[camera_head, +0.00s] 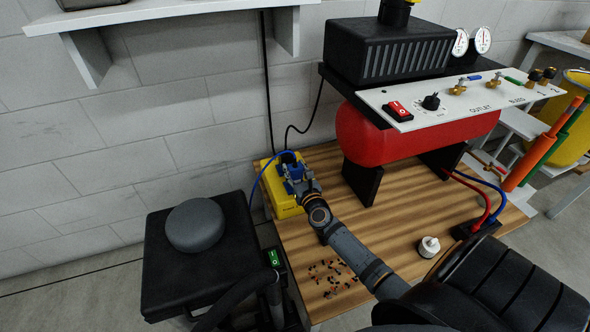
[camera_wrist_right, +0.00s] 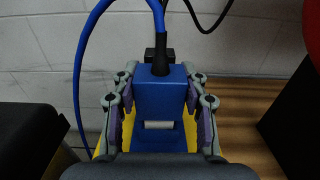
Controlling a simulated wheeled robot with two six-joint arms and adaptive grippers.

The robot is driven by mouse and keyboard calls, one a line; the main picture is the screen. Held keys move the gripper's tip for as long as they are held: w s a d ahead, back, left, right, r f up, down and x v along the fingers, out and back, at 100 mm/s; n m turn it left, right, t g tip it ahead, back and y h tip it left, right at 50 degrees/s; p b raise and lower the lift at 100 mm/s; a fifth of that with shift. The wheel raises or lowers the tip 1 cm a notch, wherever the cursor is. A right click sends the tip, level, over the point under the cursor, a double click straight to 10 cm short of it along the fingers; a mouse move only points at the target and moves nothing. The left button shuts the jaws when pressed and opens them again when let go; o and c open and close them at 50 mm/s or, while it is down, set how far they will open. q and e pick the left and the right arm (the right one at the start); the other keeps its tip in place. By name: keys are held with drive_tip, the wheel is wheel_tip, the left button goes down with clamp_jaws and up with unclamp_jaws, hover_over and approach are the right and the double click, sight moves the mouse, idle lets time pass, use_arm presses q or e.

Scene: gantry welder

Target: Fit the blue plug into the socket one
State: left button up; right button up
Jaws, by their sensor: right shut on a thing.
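The blue plug (camera_head: 293,172) is at the top of the yellow socket box (camera_head: 285,208), at the back left of the wooden table. In the right wrist view the blue plug (camera_wrist_right: 160,95) sits between my right gripper's fingers (camera_wrist_right: 160,112), which press on both its sides. A blue cable (camera_wrist_right: 91,45) rises from the plug and loops left. My right gripper (camera_head: 297,182) reaches over the box from the lower right and is shut on the plug. My left gripper is not visible.
A black part (camera_wrist_right: 150,55) with a black cable stands just behind the plug. A red tank (camera_head: 372,135) with a white panel stands to the right. A black case (camera_head: 190,270) with a grey round pad stands at left. Small loose bits (camera_head: 330,275) lie on the table (camera_head: 320,225).

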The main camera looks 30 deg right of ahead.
drive_tip(key=shift+f+b, duration=0.95)
drive_tip(key=o, duration=1.3)
drive_tip(key=shift+c, duration=0.2)
drive_tip(key=shift+f, duration=0.1)
drive_tip(key=v, duration=1.2)
